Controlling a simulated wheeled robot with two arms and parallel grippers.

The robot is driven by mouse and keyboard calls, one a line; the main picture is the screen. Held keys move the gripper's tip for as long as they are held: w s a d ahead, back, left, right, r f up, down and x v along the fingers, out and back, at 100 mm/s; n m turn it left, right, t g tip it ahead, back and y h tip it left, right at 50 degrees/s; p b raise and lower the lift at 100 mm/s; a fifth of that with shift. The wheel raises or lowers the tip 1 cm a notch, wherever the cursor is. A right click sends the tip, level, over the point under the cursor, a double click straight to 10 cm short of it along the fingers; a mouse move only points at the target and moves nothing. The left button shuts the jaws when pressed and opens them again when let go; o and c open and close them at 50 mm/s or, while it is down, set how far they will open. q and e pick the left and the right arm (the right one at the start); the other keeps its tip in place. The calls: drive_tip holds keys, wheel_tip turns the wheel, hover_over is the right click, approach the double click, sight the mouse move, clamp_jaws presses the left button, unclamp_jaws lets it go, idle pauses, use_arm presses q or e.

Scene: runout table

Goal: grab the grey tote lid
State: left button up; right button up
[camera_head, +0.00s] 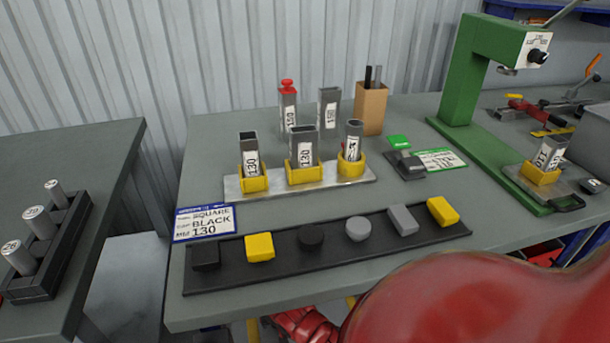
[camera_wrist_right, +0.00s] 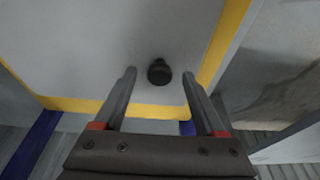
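In the right wrist view, a flat light grey panel with a yellow border, apparently the grey tote lid (camera_wrist_right: 90,55), fills the upper middle. A dark round knob (camera_wrist_right: 159,71) stands on it. My right gripper (camera_wrist_right: 158,80) is open, its two fingers spread, with the knob showing between the fingertips. The fingers do not visibly touch the knob; how far it lies beyond the tips I cannot tell. In the head view I cannot see this lid or my right gripper; my red arm covers the lower right. My left gripper is not in view.
The head view shows a grey workbench (camera_head: 420,110) with a black strip of caps (camera_head: 280,258), a metal plate of yellow holders (camera_head: 280,184) and a green press (camera_head: 463,75). A side table (camera_head: 75,145) stands left. Blue bars (camera_wrist_right: 30,143) flank the panel in the wrist view.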

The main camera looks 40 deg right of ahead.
clamp_jaws()
idle(1.2)
